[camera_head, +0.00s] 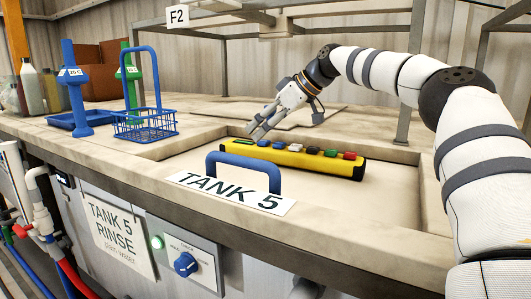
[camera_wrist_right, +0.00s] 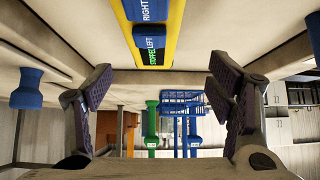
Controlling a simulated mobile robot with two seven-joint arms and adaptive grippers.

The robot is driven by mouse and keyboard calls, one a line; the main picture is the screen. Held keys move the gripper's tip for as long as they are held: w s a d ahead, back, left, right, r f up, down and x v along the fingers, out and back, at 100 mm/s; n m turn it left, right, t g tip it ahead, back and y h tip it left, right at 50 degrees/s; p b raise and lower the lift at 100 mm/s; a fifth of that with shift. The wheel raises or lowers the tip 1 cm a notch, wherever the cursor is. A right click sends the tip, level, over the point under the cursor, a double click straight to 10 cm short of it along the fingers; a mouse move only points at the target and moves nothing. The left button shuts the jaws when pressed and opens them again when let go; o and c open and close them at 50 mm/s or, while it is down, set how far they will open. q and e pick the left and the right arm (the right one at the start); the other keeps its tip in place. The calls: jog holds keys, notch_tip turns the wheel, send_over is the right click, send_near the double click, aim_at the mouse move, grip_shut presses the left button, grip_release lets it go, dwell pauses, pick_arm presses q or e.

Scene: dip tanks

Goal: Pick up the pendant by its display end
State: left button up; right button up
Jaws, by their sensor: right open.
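The pendant (camera_head: 318,164) is a long yellow box with a row of coloured buttons, lying on the lid of tank 5 behind the blue handle. In the right wrist view the pendant (camera_wrist_right: 175,38) comes in from the top. Its near end carries a small dark display (camera_wrist_right: 152,58) with green lettering, beside blue keys marked LEFT and RIGHT. My right gripper (camera_head: 259,130) is just above the pendant's left end in the head view. Its two fingers (camera_wrist_right: 156,90) are spread apart with nothing between them, and the display end lies ahead of the gap. My left gripper is out of view.
A blue handle (camera_head: 243,160) with a TANK 5 label (camera_head: 232,192) stands in front of the pendant. A blue wire basket (camera_head: 145,124) and a blue post (camera_head: 73,90) stand at the left. A raised rim surrounds the recess. The lid right of the pendant is clear.

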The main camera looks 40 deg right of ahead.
aim_at(248, 143)
jog(key=x, duration=0.2)
jog(key=b+x, duration=0.1)
jog(key=x, duration=0.1)
jog(key=d+x, duration=0.1)
jog(key=x, duration=0.2)
jog(key=shift+w+a+f+b, duration=0.1)
jog(key=shift+w+b, duration=0.15)
jog(key=shift+b, duration=0.05)
jog(key=shift+w, duration=0.1)
jog(key=shift+r, duration=0.25)
jog(key=shift+c, duration=0.2)
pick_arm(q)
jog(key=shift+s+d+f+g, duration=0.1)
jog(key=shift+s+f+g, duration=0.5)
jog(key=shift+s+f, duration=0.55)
pick_arm(e)
jog(key=c, duration=1.3)
